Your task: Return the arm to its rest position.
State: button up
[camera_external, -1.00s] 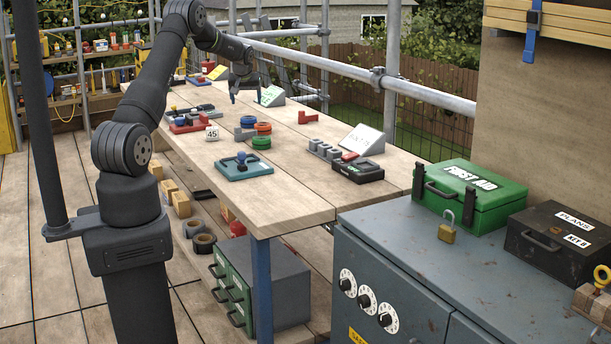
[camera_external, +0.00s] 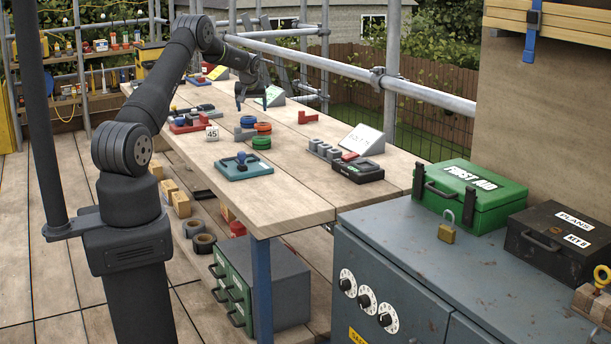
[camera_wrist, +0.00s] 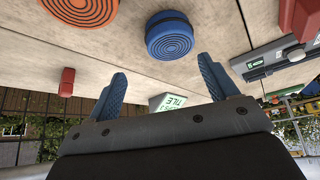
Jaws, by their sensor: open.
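My gripper (camera_external: 251,102) is above the far part of the wooden workbench (camera_external: 290,187) in the external view. In the wrist view my gripper (camera_wrist: 162,90) shows its two blue fingers spread apart with nothing between them. A blue disc (camera_wrist: 172,36) and an orange disc (camera_wrist: 80,10) lie on the bench beyond the fingertips in the wrist view. In the external view the blue disc (camera_external: 248,121), orange disc (camera_external: 264,128) and green disc (camera_external: 261,142) stand close together at mid-bench, nearer the camera than my gripper.
A teal tray (camera_external: 232,170), a red-and-grey tray (camera_external: 184,127), a red L-shaped piece (camera_external: 307,117), a black box (camera_external: 357,172) and a sloped sign (camera_external: 361,140) stand on the bench. A scaffold rail (camera_external: 335,72) runs behind it. A grey cabinet (camera_external: 385,265) with a green first-aid box (camera_external: 470,194) is at right.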

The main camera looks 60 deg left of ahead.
jog(key=w+d+r, duration=0.3)
jog(key=d+r, duration=0.7)
jog(key=r, duration=0.2)
jog(key=w+d+m, duration=0.2)
jog(key=w+d, duration=0.2)
jog(key=d, duration=0.5)
jog(key=w+d+m+t+h, duration=0.1)
jog(key=w+d+m, duration=0.1)
jog(key=w+d, duration=0.3)
jog(key=w+d+m+t+h, duration=0.1)
jog(key=w+d, duration=0.3)
jog(key=d, duration=1)
jog(key=shift+w+m, duration=0.4)
jog(key=shift+r, duration=0.1)
jog(key=s+a+n, duration=0.2)
jog(key=s+a, duration=0.2)
jog(key=a, duration=0.6)
jog(key=s+a+n+g+y, duration=0.1)
jog(key=s+a, duration=0.3)
jog(key=a, duration=0.6)
jog(key=shift+s+a+n+y, duration=0.2)
jog(key=shift+n+y, duration=0.1)
jog(key=shift+n, duration=0.2)
